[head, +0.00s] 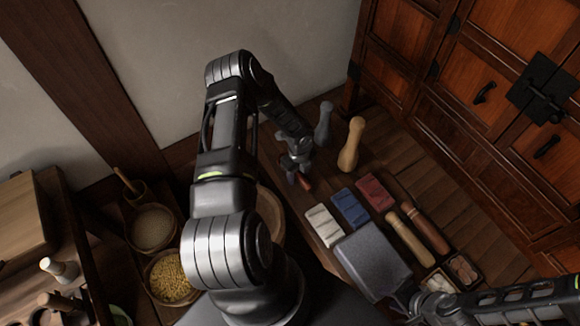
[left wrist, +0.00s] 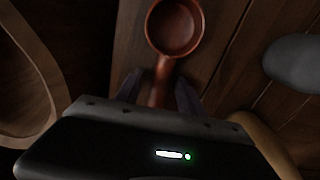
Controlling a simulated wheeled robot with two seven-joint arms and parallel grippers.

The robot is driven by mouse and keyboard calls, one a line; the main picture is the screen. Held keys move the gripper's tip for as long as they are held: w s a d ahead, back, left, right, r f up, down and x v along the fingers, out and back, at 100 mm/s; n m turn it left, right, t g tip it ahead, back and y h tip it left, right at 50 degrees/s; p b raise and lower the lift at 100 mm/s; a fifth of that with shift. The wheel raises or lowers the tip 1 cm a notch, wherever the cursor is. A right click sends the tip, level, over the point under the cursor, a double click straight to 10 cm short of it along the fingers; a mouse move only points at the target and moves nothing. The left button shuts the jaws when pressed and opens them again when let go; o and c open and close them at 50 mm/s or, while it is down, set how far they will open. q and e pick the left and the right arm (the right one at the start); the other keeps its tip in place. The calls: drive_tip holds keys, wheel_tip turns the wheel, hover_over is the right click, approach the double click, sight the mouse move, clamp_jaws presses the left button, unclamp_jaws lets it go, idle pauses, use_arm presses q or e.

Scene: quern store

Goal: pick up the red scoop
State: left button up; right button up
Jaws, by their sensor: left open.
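The red scoop (left wrist: 174,30) shows in the left wrist view, its round bowl beyond the fingertips and its handle running back between them. In the head view only a small reddish part of the scoop (head: 305,183) shows below my left gripper (head: 296,172); the rest is hidden. My left gripper (left wrist: 160,92) is open, with a finger on each side of the handle and gaps beside it. Whether the fingers touch the handle cannot be told. My right gripper (head: 412,300) is at the lower right, beside a grey slab (head: 372,262); its jaws are unclear.
A tan pestle-shaped piece (head: 351,145) and a grey one (head: 324,124) stand close to my left gripper. White (head: 323,226), blue (head: 350,208) and red (head: 375,192) blocks lie nearer. Bowls of grain (head: 170,277) are at left; a wooden cabinet (head: 480,110) stands behind at right.

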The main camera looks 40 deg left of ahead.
use_arm(q)
drive_tip(key=shift+c, duration=0.5)
clamp_jaws()
idle(0.3)
